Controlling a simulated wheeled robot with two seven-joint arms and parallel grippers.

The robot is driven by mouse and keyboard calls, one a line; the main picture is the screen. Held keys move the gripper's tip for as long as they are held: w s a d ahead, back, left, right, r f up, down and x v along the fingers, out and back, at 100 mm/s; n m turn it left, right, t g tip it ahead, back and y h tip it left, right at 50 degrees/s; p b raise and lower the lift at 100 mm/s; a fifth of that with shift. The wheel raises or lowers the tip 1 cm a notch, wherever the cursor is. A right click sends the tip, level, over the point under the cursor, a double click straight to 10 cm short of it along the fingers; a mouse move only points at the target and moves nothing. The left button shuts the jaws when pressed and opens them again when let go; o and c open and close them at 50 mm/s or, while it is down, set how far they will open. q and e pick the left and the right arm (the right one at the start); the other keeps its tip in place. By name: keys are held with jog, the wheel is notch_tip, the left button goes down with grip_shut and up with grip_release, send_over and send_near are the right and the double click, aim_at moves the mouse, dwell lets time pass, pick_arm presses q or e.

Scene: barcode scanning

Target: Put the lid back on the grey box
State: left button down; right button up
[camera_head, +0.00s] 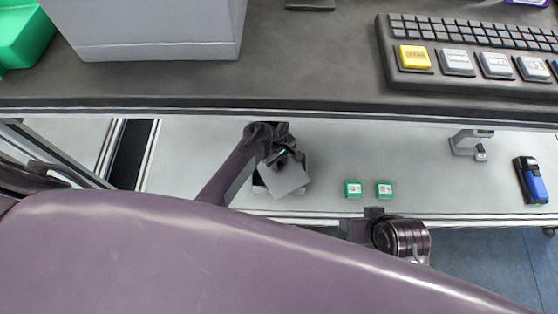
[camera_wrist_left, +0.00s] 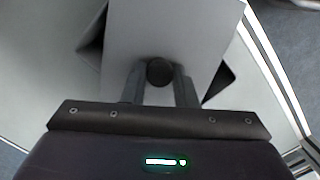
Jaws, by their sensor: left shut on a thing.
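My left gripper (camera_head: 284,160) is over the lower table surface. In the left wrist view its two fingers (camera_wrist_left: 160,85) are shut on the round black knob (camera_wrist_left: 160,71) of the grey lid (camera_wrist_left: 135,40). The lid also shows below the gripper in the head view (camera_head: 285,180). The grey box is mostly hidden under the lid; dark corners of it stick out at the left (camera_wrist_left: 93,45) and right (camera_wrist_left: 218,82) in the wrist view. The lid is turned askew to the box. I cannot tell whether they touch.
Two small green boxes (camera_head: 353,189) (camera_head: 384,189) stand right of the lid. Farther right are a grey stand (camera_head: 468,145) and a blue-black device (camera_head: 531,180). An upper desk edge (camera_head: 300,108) overhangs behind, with a keypad (camera_head: 470,55) and a large grey box (camera_head: 150,30).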

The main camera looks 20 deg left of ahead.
pick_arm(q)
jog(key=shift+r+p, duration=0.1)
jog(key=shift+p, duration=0.5)
dwell(0.9)
jog(key=shift+f, duration=0.2)
dwell(1.0)
jog(key=shift+p, duration=0.45)
jog(key=c, duration=0.6)
grip_release()
